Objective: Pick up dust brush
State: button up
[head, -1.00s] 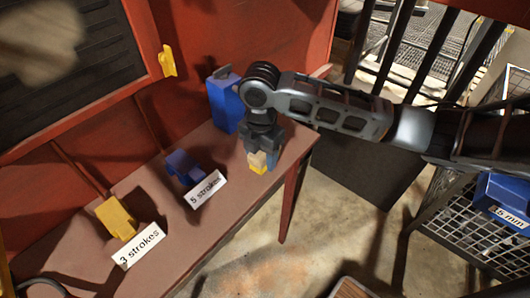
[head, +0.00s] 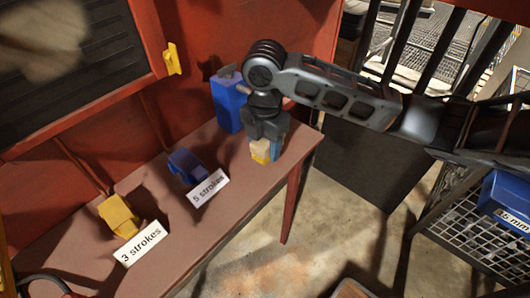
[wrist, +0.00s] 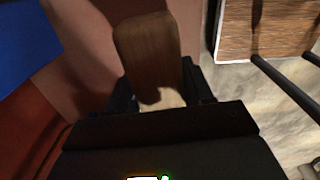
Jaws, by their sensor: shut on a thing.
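The dust brush (head: 260,148) shows in the head view as a small tan and yellow piece at the fingertips of my gripper (head: 267,145). In the wrist view, the brush (wrist: 148,45) is a brown wooden block with a paler end between the fingers of my gripper (wrist: 160,98). My gripper points down and is shut on the brush, at the right end of the reddish-brown bench (head: 165,225). The fingers hide part of the brush. I cannot tell whether the brush touches the bench top.
A tall blue box (head: 228,105) stands just behind and left of my gripper. A blue item (head: 187,165) by a "5 strokes" card (head: 208,188) and a yellow item (head: 118,215) by a "3 strokes" card (head: 140,243) stand further left. Dark bars (head: 395,45) rise at the right.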

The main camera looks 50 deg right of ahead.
jog(key=s+d+r+b, duration=0.1)
jog(key=s+d+r, duration=0.4)
jog(key=s, duration=0.5)
notch_tip(320, 180, up, 2)
jog(key=shift+s+d+r+b, duration=0.15)
jog(key=shift+d+b, duration=0.1)
jog(key=shift+b, duration=0.15)
